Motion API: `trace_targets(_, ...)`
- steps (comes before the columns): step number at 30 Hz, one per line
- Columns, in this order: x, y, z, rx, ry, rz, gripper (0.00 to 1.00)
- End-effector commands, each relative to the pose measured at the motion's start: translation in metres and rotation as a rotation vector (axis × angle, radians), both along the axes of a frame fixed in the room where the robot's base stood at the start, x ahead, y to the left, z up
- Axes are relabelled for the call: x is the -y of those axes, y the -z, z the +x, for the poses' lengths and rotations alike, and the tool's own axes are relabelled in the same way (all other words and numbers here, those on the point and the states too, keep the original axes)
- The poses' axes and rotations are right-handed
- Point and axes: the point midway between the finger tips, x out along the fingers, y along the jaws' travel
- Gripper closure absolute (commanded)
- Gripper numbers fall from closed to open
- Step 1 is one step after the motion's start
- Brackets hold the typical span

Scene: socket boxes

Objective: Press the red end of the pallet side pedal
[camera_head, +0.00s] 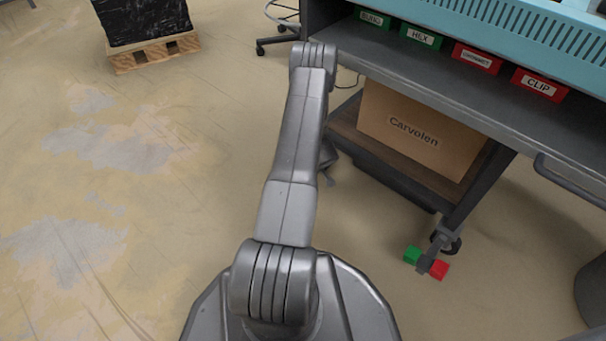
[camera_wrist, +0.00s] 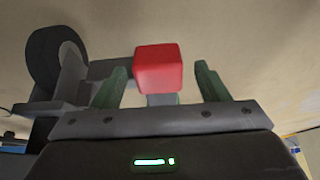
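In the wrist view, a red pedal end (camera_wrist: 158,68) lies between my gripper's two green fingers, apart from both. My gripper (camera_wrist: 160,72) is open and holds nothing. A grey bar (camera_wrist: 108,69) runs from the red end toward a dark caster wheel (camera_wrist: 57,60) on the left. In the head view, my arm hides my gripper and the floor near the cart's left side. A pedal there at the cart's right leg has a green end (camera_head: 412,255) and a red end (camera_head: 439,270); I cannot tell that it is the one in the wrist view.
The grey cart (camera_head: 440,95) holds a cardboard box (camera_head: 420,125) on its lower shelf and labelled green and red bins (camera_head: 477,58) above. A wooden pallet (camera_head: 152,52) with a black-wrapped load stands at the back left. The floor on the left is clear.

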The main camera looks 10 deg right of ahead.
Motion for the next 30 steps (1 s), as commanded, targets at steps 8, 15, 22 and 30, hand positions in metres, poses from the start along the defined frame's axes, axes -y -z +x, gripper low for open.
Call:
trace_targets(8, 0.0, -0.002, 0.002, 0.003, 0.0, -0.001, 0.31)
trace_targets(15, 0.008, -0.029, -0.007, 0.004, 0.003, -0.002, 0.31)
trace_targets(22, 0.023, -0.077, -0.026, 0.005, 0.002, -0.002, 0.31)
trace_targets(30, 0.036, -0.116, -0.043, 0.004, 0.002, -0.002, 0.31)
